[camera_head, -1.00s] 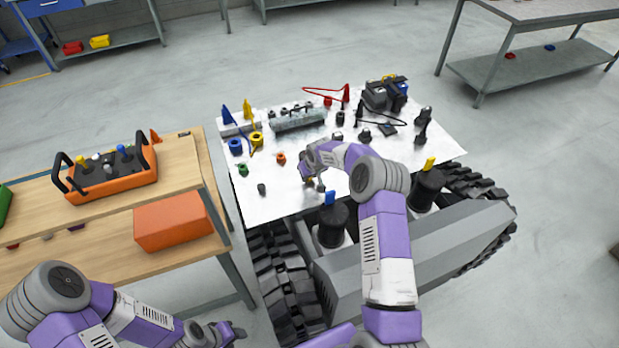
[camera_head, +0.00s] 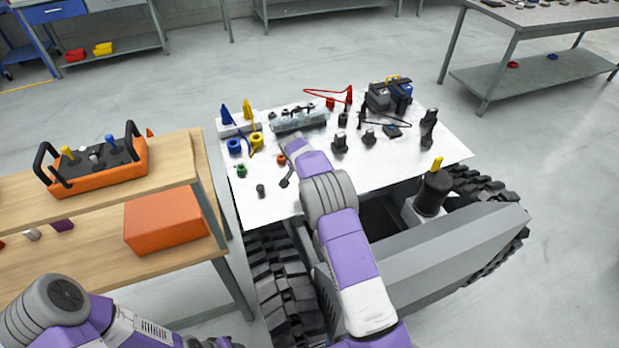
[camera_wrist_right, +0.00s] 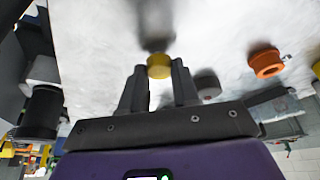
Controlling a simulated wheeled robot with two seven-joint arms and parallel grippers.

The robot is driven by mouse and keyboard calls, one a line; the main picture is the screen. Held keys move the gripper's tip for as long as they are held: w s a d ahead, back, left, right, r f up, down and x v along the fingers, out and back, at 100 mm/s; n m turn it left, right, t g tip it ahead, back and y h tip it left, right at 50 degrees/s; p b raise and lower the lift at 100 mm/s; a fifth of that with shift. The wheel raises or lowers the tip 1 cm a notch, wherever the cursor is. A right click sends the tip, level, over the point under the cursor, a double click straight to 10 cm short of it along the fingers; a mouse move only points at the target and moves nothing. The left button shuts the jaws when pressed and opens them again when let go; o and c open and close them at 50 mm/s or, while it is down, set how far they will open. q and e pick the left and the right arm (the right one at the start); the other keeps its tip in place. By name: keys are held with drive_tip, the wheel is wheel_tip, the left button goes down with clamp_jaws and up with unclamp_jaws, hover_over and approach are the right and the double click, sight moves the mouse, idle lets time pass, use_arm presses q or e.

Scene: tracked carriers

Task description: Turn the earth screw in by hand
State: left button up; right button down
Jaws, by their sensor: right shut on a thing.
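In the right wrist view my right gripper (camera_wrist_right: 158,82) is shut on a small round yellow knob (camera_wrist_right: 159,65), which sits between the fingertips close to the white plate. I take this knob for the earth screw; its shaft and how deep it sits cannot be seen. In the head view my right arm reaches over the white plate (camera_head: 370,173) of the tracked carrier, and its forearm hides the knob and most of the gripper. Only a small part of my left gripper (camera_head: 222,343) shows at the bottom edge, its fingers not clear.
Near the right gripper are an orange ring (camera_head: 281,159), a dark knob (camera_head: 261,190) and a green ring (camera_head: 241,170). Several black fittings stand to the right, with a yellow-topped black post (camera_head: 433,192) on the carrier. A bench with an orange control box (camera_head: 100,168) is at left.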

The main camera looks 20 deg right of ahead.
drive_tip(key=m+g, duration=0.1)
drive_tip(key=m, duration=0.2)
drive_tip(key=shift+w, duration=0.15)
drive_tip(key=shift+m+g+h+p, duration=0.4)
drive_tip(key=shift+m+g, duration=0.3)
drive_tip(key=shift+m, duration=1)
drive_tip(key=shift+a+m, duration=0.1)
drive_tip(key=shift+m, duration=0.3)
drive_tip(key=c, duration=0.8)
unclamp_jaws()
drive_tip(key=p+v, duration=0.2)
drive_tip(key=v, duration=0.5)
drive_tip(key=shift+w+a+r, duration=0.1)
drive_tip(key=shift+w+r, duration=0.05)
drive_tip(key=shift+r, duration=0.15)
